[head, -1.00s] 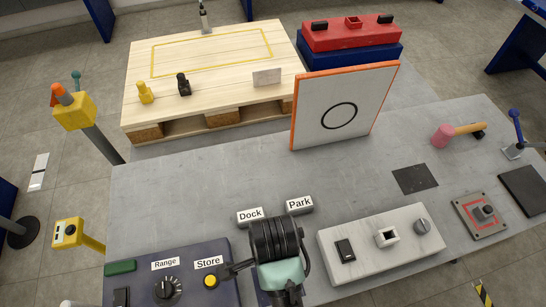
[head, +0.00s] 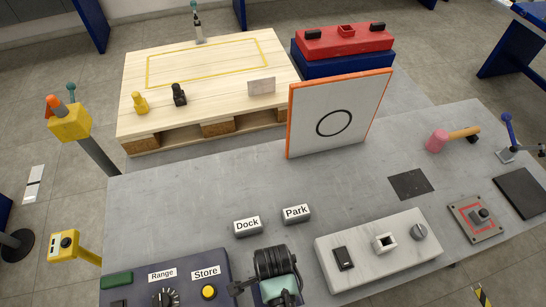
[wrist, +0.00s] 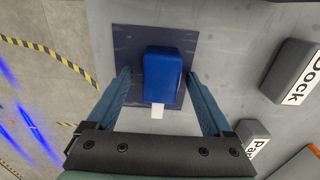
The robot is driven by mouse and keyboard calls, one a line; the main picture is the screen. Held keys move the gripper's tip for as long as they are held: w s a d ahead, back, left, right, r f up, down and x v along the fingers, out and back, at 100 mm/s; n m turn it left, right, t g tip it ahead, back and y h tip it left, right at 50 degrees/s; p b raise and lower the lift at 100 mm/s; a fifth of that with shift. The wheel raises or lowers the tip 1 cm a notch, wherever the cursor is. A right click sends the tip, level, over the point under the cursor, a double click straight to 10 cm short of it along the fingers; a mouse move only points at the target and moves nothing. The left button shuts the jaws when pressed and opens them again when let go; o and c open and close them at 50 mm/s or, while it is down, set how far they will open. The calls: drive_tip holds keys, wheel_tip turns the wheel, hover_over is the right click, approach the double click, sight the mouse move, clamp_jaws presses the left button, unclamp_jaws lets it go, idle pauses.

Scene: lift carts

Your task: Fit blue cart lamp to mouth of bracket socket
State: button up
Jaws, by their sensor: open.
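The blue block (wrist: 162,75) with a white tab at its near end, apparently the cart lamp, lies on a dark square mat (wrist: 122,45) in the wrist view. My gripper (wrist: 158,86) is open, with one finger on each side of the block and a gap to the left one; contact on the right is unclear. In the head view the arm's wrist hides the block. I cannot tell which is the bracket socket.
The Dock (head: 247,226) and Park (head: 296,213) blocks stand beyond my wrist. A dark control box (head: 205,270) with a knob is left of it. An upright orange-edged board (head: 340,115) stands at the back of the grey bench (head: 180,200). The bench's middle-left is clear.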

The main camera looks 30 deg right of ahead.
clamp_jaws()
idle(0.4)
